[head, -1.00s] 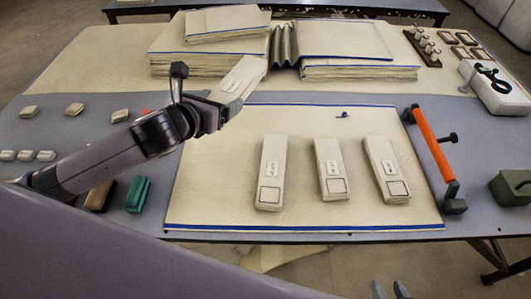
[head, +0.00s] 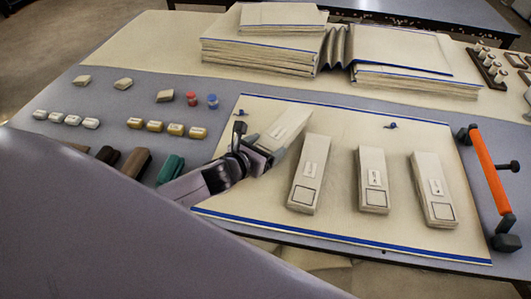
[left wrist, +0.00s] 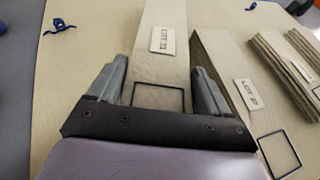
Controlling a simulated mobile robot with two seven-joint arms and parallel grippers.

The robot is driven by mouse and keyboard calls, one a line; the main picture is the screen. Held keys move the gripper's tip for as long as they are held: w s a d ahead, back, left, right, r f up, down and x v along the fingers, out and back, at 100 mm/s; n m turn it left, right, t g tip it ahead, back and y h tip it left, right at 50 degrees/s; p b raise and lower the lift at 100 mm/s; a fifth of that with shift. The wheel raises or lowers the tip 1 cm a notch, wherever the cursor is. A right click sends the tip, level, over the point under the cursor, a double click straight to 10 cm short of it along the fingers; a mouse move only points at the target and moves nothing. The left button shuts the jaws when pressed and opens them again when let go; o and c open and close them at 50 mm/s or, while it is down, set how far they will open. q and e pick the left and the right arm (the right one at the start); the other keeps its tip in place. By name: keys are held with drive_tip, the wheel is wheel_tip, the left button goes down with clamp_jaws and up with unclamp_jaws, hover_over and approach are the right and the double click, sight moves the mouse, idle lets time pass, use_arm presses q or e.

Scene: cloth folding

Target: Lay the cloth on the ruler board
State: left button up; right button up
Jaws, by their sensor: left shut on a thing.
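My left gripper (head: 262,158) is shut on a long beige cloth bundle (head: 284,127). In the left wrist view the fingers (left wrist: 160,85) flank this bundle (left wrist: 163,68), which has a small label and a dark square outline. The bundle is at the left part of a cream sheet with blue edges (head: 340,228), perhaps the ruler board. I cannot tell whether it touches the sheet. Three similar bundles lie in a row to its right: the near one (head: 309,175), the middle one (head: 373,180) and the far-right one (head: 433,190). My right gripper is out of view.
Cream stacks with blue edges (head: 262,50) and a pleated piece (head: 336,45) stand at the back. An orange-handled tool (head: 490,175) lies at the right edge. Small blocks (head: 135,122) and a green block (head: 170,168) lie at left.

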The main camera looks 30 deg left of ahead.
use_arm(q)
drive_tip(key=shift+f, duration=0.85)
drive_tip(key=shift+f, duration=0.15)
drive_tip(key=o, duration=1.1)
drive_tip(key=shift+c, duration=0.2)
